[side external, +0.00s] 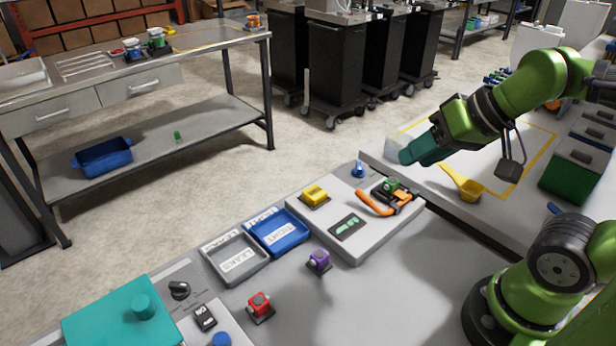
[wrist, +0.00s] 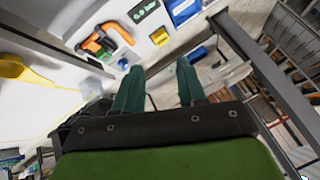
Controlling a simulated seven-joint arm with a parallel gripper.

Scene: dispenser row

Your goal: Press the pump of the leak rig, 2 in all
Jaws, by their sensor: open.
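The rig appears to be the pale raised platform (side external: 352,240) at centre. It carries a yellow block (side external: 314,195), a green display (side external: 347,227) and an orange-handled clamp (side external: 378,203) with a green part (side external: 390,185). A small blue knob (side external: 358,170) is at its back edge; I cannot tell which part is the pump. In the wrist view the orange clamp (wrist: 103,38), yellow block (wrist: 160,37) and blue knob (wrist: 122,63) lie beyond my fingers. My gripper (side external: 408,155) is open and empty, apart from the platform, right of the knob; its two teal fingers show in the wrist view (wrist: 158,88).
A grey tray (side external: 210,245) and a blue tray (side external: 304,246) sit left of the platform. A purple part (side external: 318,261) and a red part (side external: 260,307) stand in front. A teal box (side external: 105,335) is at front left. A yellow scoop (side external: 468,187) lies right, near my arm.

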